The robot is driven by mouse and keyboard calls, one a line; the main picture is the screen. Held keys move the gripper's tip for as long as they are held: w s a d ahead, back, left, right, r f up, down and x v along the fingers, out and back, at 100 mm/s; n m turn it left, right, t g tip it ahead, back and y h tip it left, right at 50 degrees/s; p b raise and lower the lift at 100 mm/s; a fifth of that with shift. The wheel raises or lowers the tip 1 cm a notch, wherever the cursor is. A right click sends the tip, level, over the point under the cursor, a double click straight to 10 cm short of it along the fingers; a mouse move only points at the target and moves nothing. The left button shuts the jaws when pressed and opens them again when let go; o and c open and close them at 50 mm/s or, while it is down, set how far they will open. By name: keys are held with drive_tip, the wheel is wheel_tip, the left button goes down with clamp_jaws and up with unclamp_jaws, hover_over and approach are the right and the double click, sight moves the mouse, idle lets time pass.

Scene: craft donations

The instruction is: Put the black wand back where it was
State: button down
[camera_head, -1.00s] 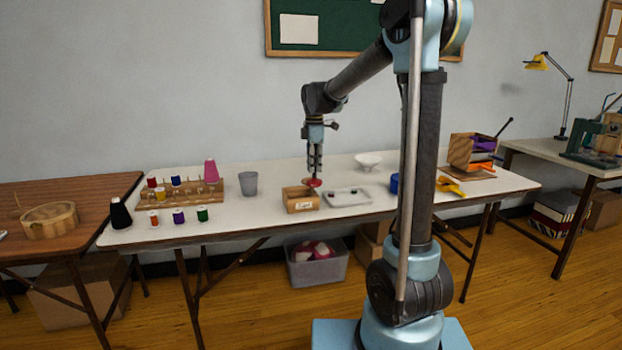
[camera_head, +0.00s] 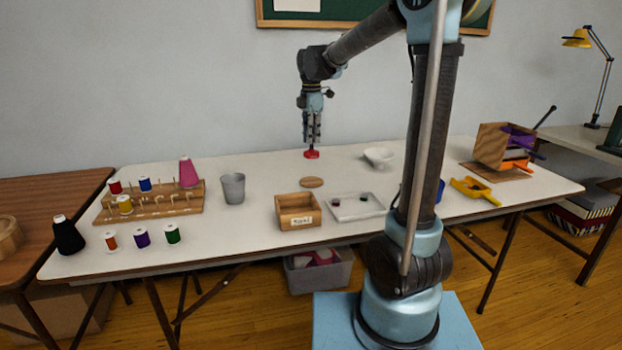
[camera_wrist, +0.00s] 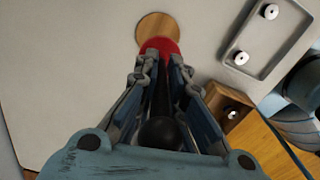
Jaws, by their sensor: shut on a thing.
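My gripper (camera_head: 312,138) is shut on the black wand (camera_wrist: 160,131), which has a dark shaft, a rounded knob nearest the wrist camera and a wide red end (camera_head: 311,155). In the wrist view the shaft runs between the two fingers and the red end (camera_wrist: 159,46) shows past the fingertips. In the head view the fingers hide the shaft, and the red end appears held above the white table. A round wooden disc (camera_head: 312,182) lies bare on the table, lower in the picture than the red end; the red end partly overlaps it in the wrist view (camera_wrist: 157,25).
A labelled wooden box (camera_head: 298,211) and a pale tray (camera_head: 345,213) with small dark items stand in front of the disc. A white bowl (camera_head: 380,157) is to the right, a grey cup (camera_head: 233,188) to the left. Another black stick (camera_head: 546,116) shows by the tilted wooden holder (camera_head: 491,146).

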sight(312, 148)
drive_tip(key=shift+w+f, duration=0.15)
drive_tip(key=shift+w, duration=0.05)
wheel_tip(312, 148, down, 5)
drive_tip(key=shift+w+r, duration=0.1)
drive_tip(key=shift+w, duration=0.05)
drive_tip(key=shift+f, duration=2.4)
drive_tip(key=c, duration=1.7)
unclamp_jaws()
drive_tip(key=shift+f, duration=0.1)
wheel_tip(312, 148, up, 12)
drive_tip(key=shift+r, duration=0.15)
